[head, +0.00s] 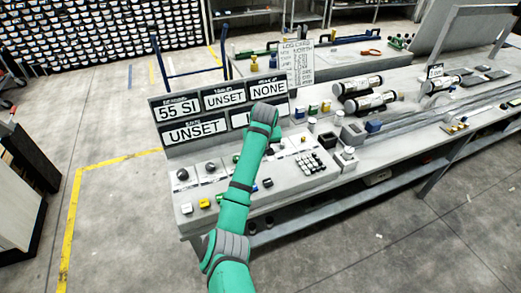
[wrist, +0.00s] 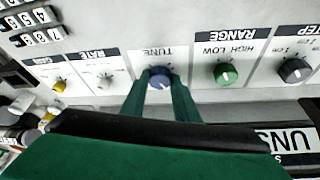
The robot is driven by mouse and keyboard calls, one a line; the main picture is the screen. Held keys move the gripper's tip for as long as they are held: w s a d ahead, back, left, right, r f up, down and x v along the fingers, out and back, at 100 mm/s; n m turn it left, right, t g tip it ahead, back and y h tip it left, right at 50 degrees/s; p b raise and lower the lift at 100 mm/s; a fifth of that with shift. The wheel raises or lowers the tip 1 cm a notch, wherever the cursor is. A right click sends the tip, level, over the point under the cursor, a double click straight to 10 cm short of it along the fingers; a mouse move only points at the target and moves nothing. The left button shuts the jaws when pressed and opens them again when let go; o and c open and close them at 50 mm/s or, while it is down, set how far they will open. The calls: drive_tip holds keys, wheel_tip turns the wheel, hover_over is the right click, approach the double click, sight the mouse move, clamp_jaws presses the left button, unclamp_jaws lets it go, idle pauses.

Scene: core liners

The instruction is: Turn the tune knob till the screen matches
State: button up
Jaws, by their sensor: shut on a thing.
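The tune knob (wrist: 160,78) is blue with a pale pointer mark. It sits under the TUNE label, which appears upside down in the wrist view. My gripper (wrist: 160,84) is shut on it, with one green finger on each side. In the head view my arm hides the knob and the gripper. The screen (head: 193,130) on the console shows 55 SI, UNSET, NONE and a lower UNSET. Its lower right field is mostly hidden behind my arm. A printed log card (head: 298,62) stands behind the screen; its small lines are hard to read.
Close beside the tune knob are a green range knob (wrist: 225,74), a dark step knob (wrist: 294,70) and a white rate knob (wrist: 104,81). A keypad (head: 312,162) lies right of my arm. Core tubes (head: 357,84) lie farther right on the bench.

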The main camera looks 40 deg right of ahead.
drive_tip(key=shift+d+n+y, duration=0.1)
drive_tip(key=shift+n+y, duration=0.2)
drive_tip(key=shift+n, duration=0.6)
drive_tip(key=o, duration=1.1)
drive_tip(key=shift+c, duration=0.2)
drive_tip(key=v, duration=1.1)
drive_tip(key=shift+s, duration=0.2)
drive_tip(key=shift+d+f, duration=0.1)
